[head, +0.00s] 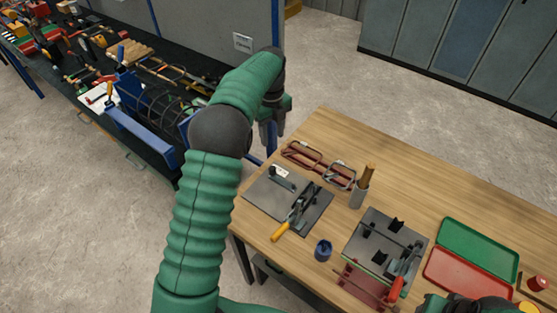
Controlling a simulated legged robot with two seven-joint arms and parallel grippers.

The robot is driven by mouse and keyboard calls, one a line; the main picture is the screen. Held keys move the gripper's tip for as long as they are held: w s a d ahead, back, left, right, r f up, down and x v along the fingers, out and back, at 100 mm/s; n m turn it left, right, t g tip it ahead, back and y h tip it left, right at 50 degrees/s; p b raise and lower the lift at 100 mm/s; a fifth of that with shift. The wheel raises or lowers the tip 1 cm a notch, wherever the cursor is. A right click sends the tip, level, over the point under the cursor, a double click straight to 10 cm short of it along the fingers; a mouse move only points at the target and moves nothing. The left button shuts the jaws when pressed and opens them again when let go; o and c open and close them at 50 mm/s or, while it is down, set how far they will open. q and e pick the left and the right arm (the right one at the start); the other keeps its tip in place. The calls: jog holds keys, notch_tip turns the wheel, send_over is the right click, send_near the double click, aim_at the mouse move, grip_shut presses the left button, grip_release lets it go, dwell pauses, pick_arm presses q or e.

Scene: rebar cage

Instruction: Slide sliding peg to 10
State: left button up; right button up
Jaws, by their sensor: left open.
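Two dark metal plates lie on the wooden table (330,130). The left plate (262,197) carries a lever tool with an orange handle (279,232), and small dark fittings by a white label at its far edge. The right plate (380,222) carries black blocks, a thin bar and a red-handled tool (396,287). I cannot tell which small fitting is the sliding peg, and no number 10 is readable. My left gripper (270,138) is open and empty, pointing down beyond the table's far left edge, apart from both plates.
Green (482,247) and red (465,276) trays lie at right. A cluttered dark bench (160,140) is at left.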

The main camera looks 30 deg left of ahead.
aim_at(272, 167)
pick_arm(q)
jog(key=f, duration=0.4)
jog(key=f+p, duration=0.1)
jog(key=f, duration=0.9)
jog(key=shift+s, duration=0.25)
jog(key=shift+s+f+p, duration=0.3)
jog(key=shift+s+f, duration=0.1)
jog(key=shift+f, duration=0.1)
jog(key=shift+w+f, duration=0.15)
jog(key=shift+c, duration=1.4)
grip_shut()
pick_arm(e)
jog(key=shift+s+r, duration=0.35)
jog(key=shift+r, duration=0.2)
jog(key=shift+s+r, duration=0.3)
jog(key=shift+r, duration=0.2)
pick_arm(q)
jog(key=shift+w+r, duration=0.15)
jog(key=shift+r, duration=0.05)
